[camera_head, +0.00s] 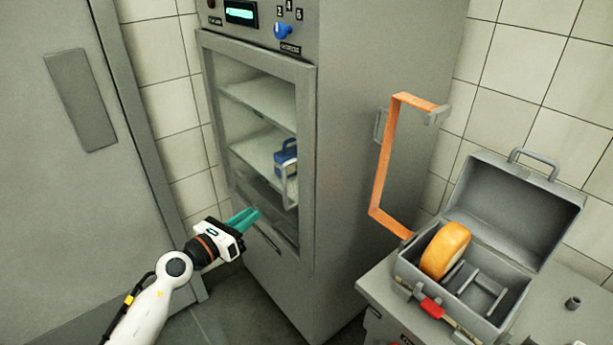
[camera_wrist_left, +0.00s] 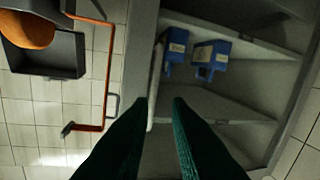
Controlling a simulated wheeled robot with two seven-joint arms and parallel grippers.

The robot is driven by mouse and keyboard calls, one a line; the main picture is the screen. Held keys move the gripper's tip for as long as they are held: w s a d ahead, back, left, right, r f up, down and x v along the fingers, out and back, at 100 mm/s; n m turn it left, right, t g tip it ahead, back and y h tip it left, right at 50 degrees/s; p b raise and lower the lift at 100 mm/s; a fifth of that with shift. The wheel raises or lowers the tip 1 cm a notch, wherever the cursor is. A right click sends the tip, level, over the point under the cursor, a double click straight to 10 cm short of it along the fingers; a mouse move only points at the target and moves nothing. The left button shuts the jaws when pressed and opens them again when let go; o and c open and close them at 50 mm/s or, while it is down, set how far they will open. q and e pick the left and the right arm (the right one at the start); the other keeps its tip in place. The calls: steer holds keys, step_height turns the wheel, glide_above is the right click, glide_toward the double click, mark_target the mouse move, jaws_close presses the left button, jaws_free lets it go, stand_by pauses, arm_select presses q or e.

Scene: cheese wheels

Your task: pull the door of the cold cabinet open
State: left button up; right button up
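The cold cabinet (camera_head: 360,130) is a tall grey unit with a glass-fronted door (camera_head: 307,110), which looks shut. A pale upright bar handle (camera_head: 291,187) stands out from the door's right side; it also shows in the left wrist view (camera_wrist_left: 155,85), just beyond my fingertips. My left gripper (camera_head: 246,218) has teal fingers. It is in front of the lower door, left of and below the handle. In the left wrist view its fingertips (camera_wrist_left: 160,100) are apart with nothing seen between them. My right gripper is not in view.
Blue items (camera_wrist_left: 208,58) show behind the glass. An orange bent bar (camera_head: 386,155) stands out beside the cabinet's right side. An open grey case (camera_head: 480,265) with an orange cheese wheel (camera_head: 446,250) sits on a counter (camera_head: 385,285) at right. Clear floor lies below the gripper.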

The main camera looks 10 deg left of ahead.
arm_select(q)
step_height(320, 180, up, 3)
steer(key=d+m, duration=0.1)
steer(key=m, duration=0.1)
glide_above(286, 205)
steer(key=shift+w+f+p, duration=0.1)
steer(key=shift+w+p, duration=0.25)
steer(key=shift+p, duration=0.05)
steer(key=shift+a, duration=0.1)
jaws_close()
